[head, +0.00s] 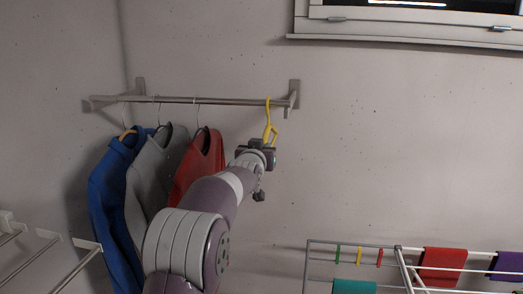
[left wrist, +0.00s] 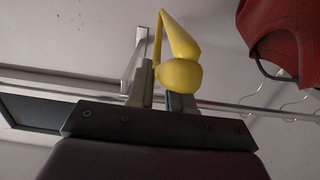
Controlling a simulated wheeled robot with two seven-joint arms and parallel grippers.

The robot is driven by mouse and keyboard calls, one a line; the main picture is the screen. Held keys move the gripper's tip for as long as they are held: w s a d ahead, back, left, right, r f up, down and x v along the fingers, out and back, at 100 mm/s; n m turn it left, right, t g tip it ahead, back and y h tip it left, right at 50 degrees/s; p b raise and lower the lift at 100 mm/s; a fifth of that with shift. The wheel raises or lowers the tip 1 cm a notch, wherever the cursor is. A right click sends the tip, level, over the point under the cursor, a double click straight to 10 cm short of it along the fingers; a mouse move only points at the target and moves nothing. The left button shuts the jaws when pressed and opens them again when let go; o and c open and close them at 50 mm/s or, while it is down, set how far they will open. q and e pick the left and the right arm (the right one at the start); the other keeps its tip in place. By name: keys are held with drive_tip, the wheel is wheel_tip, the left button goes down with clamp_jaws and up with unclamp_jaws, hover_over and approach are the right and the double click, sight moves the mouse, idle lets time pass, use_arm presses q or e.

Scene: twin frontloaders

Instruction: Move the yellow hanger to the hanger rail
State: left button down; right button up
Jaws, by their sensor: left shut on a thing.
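The yellow hanger (head: 268,127) is upright at the right end of the metal hanger rail (head: 232,101). Its hook top overlaps the rail in the head view; I cannot tell whether it bears on the rail. My left gripper (head: 262,148) is just below the rail and shut on the hanger's lower part. In the left wrist view the yellow hanger (left wrist: 180,74) sits between the fingers of the left gripper (left wrist: 162,98), with the rail (left wrist: 225,106) behind. My right gripper is out of view.
A blue garment (head: 112,190), a grey garment (head: 150,160) and a red garment (head: 199,158) hang on the rail to the left. A window (head: 410,22) is at upper right. A drying rack (head: 345,243) with cloths and coloured pegs stands at lower right. The wall between is clear.

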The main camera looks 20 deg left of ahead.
use_arm(q)
drive_tip(key=c, duration=0.9)
unclamp_jaws()
drive_tip(key=shift+c, duration=0.2)
drive_tip(key=shift+s, duration=0.2)
drive_tip(key=b+v, duration=0.2)
drive_tip(key=v, duration=0.1)
drive_tip(key=b+v, duration=0.1)
drive_tip(key=shift+s+d+f+b, duration=0.1)
drive_tip(key=shift+s+f+b, duration=0.15)
drive_tip(key=shift+f+b, duration=0.1)
drive_tip(key=b+v, duration=0.2)
drive_tip(key=v, duration=0.6)
drive_tip(key=shift+r+b, duration=0.3)
drive_tip(key=shift+r, duration=0.1)
drive_tip(key=shift+f, duration=0.1)
